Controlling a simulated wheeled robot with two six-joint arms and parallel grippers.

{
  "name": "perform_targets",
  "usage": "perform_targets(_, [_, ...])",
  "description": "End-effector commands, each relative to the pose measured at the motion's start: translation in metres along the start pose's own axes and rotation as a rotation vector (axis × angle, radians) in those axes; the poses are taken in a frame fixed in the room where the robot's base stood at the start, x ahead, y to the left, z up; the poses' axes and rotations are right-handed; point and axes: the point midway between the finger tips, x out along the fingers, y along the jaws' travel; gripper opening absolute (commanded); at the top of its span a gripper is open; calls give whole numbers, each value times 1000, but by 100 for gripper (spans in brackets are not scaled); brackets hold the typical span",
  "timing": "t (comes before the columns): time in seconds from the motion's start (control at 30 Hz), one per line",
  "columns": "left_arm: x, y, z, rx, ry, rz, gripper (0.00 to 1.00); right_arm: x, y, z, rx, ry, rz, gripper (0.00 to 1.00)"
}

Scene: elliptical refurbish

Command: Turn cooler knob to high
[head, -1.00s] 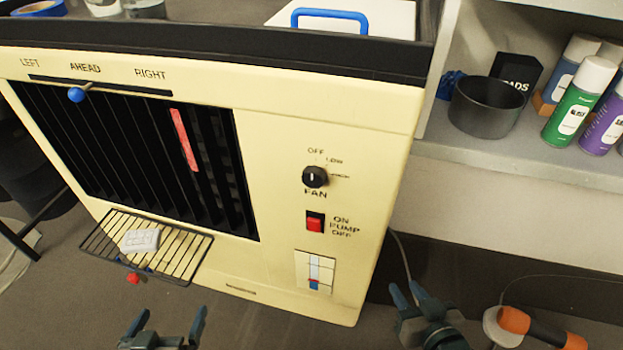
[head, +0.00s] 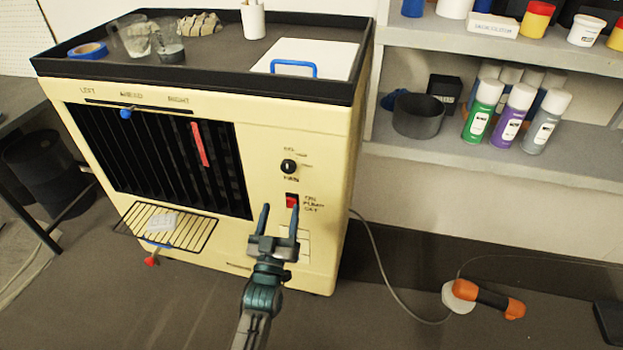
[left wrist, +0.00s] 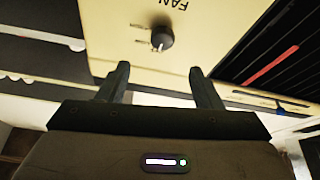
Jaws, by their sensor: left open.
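The cream cooler (head: 335,150) stands ahead with a black fan knob (head: 288,166) on the right of its front panel, above the word FAN. The knob's setting is too small to read in the head view. In the left wrist view the knob (left wrist: 161,38) sits just beyond the fingertips, with its pale mark toward the lower left. My left gripper (head: 279,217) is open and empty, its fingers pointing up below the knob, around the level of the red pump switch (head: 292,201). It also shows in the left wrist view (left wrist: 162,80), apart from the knob. My right gripper is not in view.
A wire shelf (head: 185,228) with a grey object on it juts from the cooler's lower left. Shelves (head: 490,155) with spray cans and a black bowl (head: 418,115) stand at the right. An orange-handled tool (head: 490,298) lies at the lower right.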

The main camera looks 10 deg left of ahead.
Motion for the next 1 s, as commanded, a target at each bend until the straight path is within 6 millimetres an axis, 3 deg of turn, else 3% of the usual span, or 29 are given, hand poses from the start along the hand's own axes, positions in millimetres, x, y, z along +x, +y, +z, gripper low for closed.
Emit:
perform_targets(0.6, [96, 0, -1, 0, 2, 1, 59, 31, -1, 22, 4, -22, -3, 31])
perform_targets(1.0, [105, -1, 0, 1, 0, 0, 59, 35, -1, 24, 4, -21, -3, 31])
